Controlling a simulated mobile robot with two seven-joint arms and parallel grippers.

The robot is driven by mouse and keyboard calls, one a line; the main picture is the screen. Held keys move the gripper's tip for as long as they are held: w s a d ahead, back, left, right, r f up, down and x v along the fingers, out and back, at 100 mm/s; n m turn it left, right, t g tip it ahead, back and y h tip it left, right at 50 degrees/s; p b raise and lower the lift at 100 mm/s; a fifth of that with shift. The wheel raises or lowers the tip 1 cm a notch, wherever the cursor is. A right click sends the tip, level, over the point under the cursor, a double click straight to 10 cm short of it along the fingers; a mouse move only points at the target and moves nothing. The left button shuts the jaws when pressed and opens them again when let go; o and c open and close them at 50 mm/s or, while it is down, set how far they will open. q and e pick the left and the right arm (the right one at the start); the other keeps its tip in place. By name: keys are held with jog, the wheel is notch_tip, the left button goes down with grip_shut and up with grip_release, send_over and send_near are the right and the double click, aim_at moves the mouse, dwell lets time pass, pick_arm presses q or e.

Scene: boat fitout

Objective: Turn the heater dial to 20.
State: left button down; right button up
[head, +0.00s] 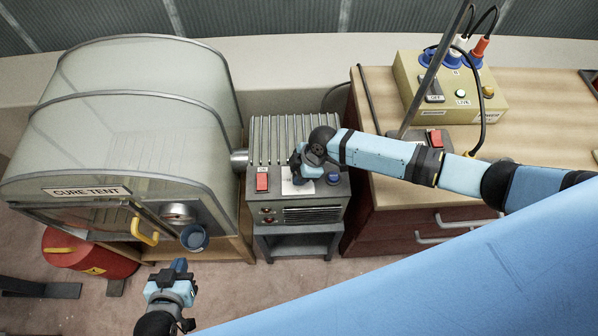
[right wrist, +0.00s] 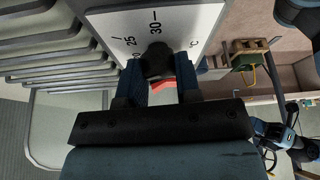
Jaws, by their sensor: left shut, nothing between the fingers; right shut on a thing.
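The heater (head: 262,215) is a grey ribbed box on a small stand in the middle of the head view. On its top is a white scale plate (head: 291,188), mostly covered by my right gripper (head: 299,180). In the right wrist view the plate (right wrist: 190,22) shows 25, 30 and °C, with another number partly hidden. My right gripper (right wrist: 161,75) is shut on the dial (right wrist: 156,58), a dark knob between its fingers. I cannot make out where the dial points. My left gripper (head: 180,266) is shut and empty, low in front of the cure tent.
On the heater's top are a red rocker switch (head: 262,182) and a blue knob (head: 333,178). The cure tent (head: 130,130) stands left. A wooden cabinet (head: 385,205) with a power box (head: 450,100) stands right.

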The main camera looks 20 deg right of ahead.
jog(key=o, duration=0.9)
jog(key=b+v, duration=0.1)
jog(key=v, duration=1.2)
jog(key=shift+d+r, duration=0.15)
jog(key=shift+r, duration=0.25)
jog(key=s+a+f+m+t+y, duration=0.3)
jog(key=s+a+f+m+t, duration=0.25)
jog(key=a, duration=0.25)
jog(key=s+d+m+t+h, duration=0.1)
jog(key=s+d+m, duration=0.1)
jog(key=s, duration=0.1)
jog(key=s+d+f+m+t+h, duration=0.1)
jog(key=s+d+m+t, duration=0.1)
jog(key=s+d+m, duration=0.1)
jog(key=s+d+f+m+t+h, duration=0.1)
jog(key=s+d+m+t+h, duration=0.1)
jog(key=s, duration=0.3)
jog(key=shift+s+d+f+m, duration=0.1)
jog(key=shift+d+m, duration=0.25)
jog(key=shift+d, duration=0.1)
